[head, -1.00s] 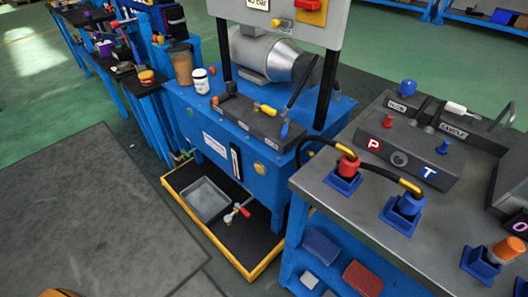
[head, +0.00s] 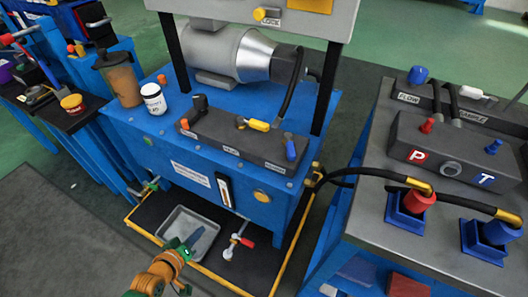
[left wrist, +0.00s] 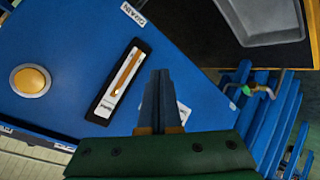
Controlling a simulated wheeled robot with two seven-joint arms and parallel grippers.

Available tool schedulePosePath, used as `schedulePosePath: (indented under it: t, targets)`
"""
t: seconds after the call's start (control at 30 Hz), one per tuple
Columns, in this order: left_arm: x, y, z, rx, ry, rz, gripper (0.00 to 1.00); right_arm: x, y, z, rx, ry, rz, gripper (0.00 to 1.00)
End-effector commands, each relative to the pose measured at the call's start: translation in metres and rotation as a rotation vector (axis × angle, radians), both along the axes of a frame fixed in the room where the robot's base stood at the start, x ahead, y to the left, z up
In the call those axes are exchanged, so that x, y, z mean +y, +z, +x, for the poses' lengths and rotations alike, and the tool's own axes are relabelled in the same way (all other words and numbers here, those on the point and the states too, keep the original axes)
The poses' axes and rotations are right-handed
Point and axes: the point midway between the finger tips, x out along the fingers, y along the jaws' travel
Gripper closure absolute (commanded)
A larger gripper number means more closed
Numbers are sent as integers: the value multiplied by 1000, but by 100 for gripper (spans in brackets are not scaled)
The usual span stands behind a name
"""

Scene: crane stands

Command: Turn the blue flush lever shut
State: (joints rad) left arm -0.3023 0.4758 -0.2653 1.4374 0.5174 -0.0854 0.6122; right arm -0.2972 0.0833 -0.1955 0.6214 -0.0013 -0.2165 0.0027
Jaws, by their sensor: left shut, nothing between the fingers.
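A blue-handled lever (head: 291,148) sits at the right end of a dark valve block (head: 240,140) on top of the blue power unit. Its handle points toward the near edge of the block; its label cannot be read. My left gripper (head: 194,237) is shut and empty, in front of the unit and over the grey drip pan, well below and left of the lever. In the left wrist view its closed fingers (left wrist: 160,88) point at the unit's front panel; the blue lever is not seen there. My right gripper is not in view.
A yellow-handled lever (head: 257,124) stands beside the blue one on the block. A white jar (head: 153,99) and a brown cup (head: 122,82) stand at the left. A black hose arches behind the block. A grey bench (head: 345,240) with hoses stands close at the right.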

Motion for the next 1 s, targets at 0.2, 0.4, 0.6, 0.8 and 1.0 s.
schedulePosePath:
  t: [0.2, 0.4, 0.6, 0.8, 1.0]
  targets:
    - [-34, 91, 38, -173, 7, -337, 100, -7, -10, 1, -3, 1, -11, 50]
    - [-86, 187, 37, -229, -70, -738, 100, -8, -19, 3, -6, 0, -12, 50]
    - [-117, 239, 20, -190, -136, -981, 100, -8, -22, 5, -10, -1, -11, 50]
    - [-135, 245, 43, -193, -137, -995, 100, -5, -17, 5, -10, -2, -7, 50]
    - [-162, 243, 78, -193, -137, -991, 100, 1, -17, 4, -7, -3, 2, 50]
